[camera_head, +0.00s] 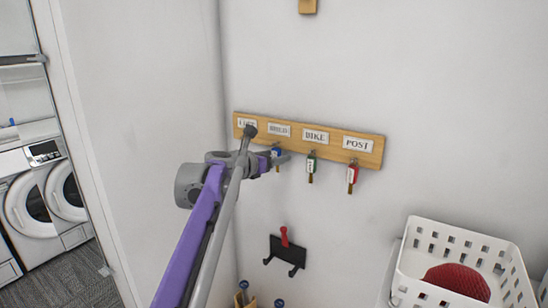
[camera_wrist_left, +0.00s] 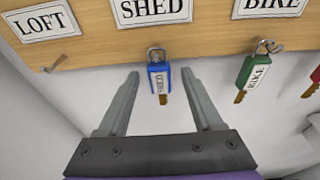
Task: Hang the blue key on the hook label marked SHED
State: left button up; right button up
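The blue key (camera_wrist_left: 158,80), with a white tag reading SHED, hangs upright by its ring at the hook under the SHED label (camera_wrist_left: 151,9). In the head view the blue key (camera_head: 276,153) is partly covered by my left gripper (camera_head: 280,159). In the left wrist view my left gripper (camera_wrist_left: 160,73) is open, with one finger on each side of the blue key and visible gaps between. The fingers do not appear to touch it. My right gripper is not in view.
The wooden key board (camera_head: 375,153) also has LOFT, BIKE and POST labels. A green key (camera_head: 311,167) hangs under BIKE and a red key (camera_head: 352,176) under POST. The LOFT hook (camera_wrist_left: 55,63) is bare. Below are a black rack (camera_head: 285,250) and a white basket (camera_head: 455,235).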

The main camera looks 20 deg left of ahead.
pick_arm(q)
jog(key=shift+s, duration=0.1)
jog(key=v, duration=1.1)
jog(key=s+d+f+m+g+h+p, duration=0.1)
jog(key=s+d+f+m+g, duration=0.2)
jog(key=s+d+f+m, duration=0.55)
jog(key=s+d+f+m+g+h, duration=0.1)
jog(key=s+d+f+m+g, duration=0.2)
jog(key=s+d+f+m, duration=0.55)
jog(key=s+a+f+m+g+y+p, duration=0.1)
jog(key=s+f+m+g+y, duration=0.1)
jog(key=s+f+m, duration=0.5)
jog(key=s+a+f+m+g+y+p, duration=0.1)
jog(key=s+f+m+g+y, duration=0.1)
jog(key=s+f+m, duration=0.5)
notch_tip(320, 180, down, 5)
jog(key=m, duration=0.3)
